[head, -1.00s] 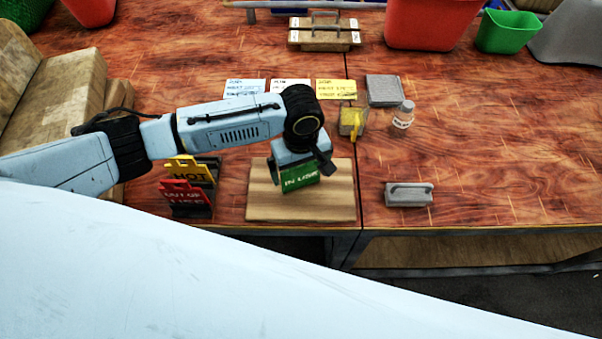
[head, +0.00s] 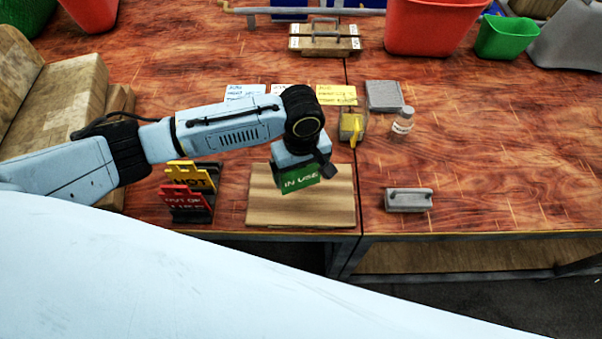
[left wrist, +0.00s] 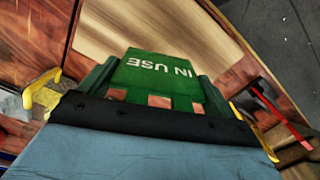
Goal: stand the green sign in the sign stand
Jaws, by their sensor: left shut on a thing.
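The green sign (head: 300,182), lettered "IN USE", is held by my left gripper (head: 312,170) above the wooden board (head: 300,212). In the left wrist view the sign (left wrist: 155,72) sits between the two fingers of the gripper (left wrist: 155,90), its lettering upside down. The gripper is shut on it. A dark rack holding a yellow "HOT" sign (head: 196,178) and a red "OUT OF USE" sign (head: 187,197) stands left of the board; it looks like the sign stand (head: 208,213). The green sign is apart from it. My right gripper is not in view.
Coloured cards, one yellow (head: 336,95), lie behind the arm. Cardboard boxes (head: 60,90) are at the left. The right tabletop is mostly clear.

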